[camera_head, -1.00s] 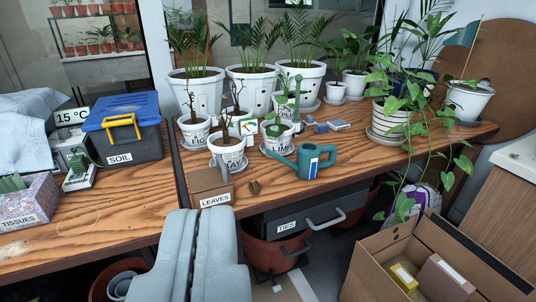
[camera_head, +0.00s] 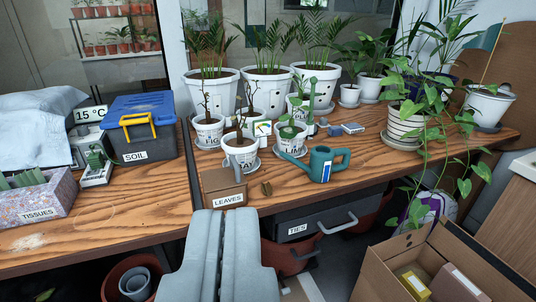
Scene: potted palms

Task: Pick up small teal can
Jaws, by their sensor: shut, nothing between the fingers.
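The small teal can (camera_head: 321,166) is a watering can with a spout on its left, a loop handle on its right and a blue-and-white label. It stands upright on the wooden table (camera_head: 350,183) near the front edge, right of the leaves box. My gripper (camera_head: 224,213) is the grey pair of fingers at the bottom of the view. It is shut and empty, in front of the table, left of and nearer than the can. Nothing hides the can.
A cardboard leaves box (camera_head: 223,189) stands at the table edge, just beyond my fingers. Small potted plants (camera_head: 240,155) crowd behind and left of the can. A trailing vine (camera_head: 430,150) hangs at the right. An open cardboard box (camera_head: 385,270) lies low at the right.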

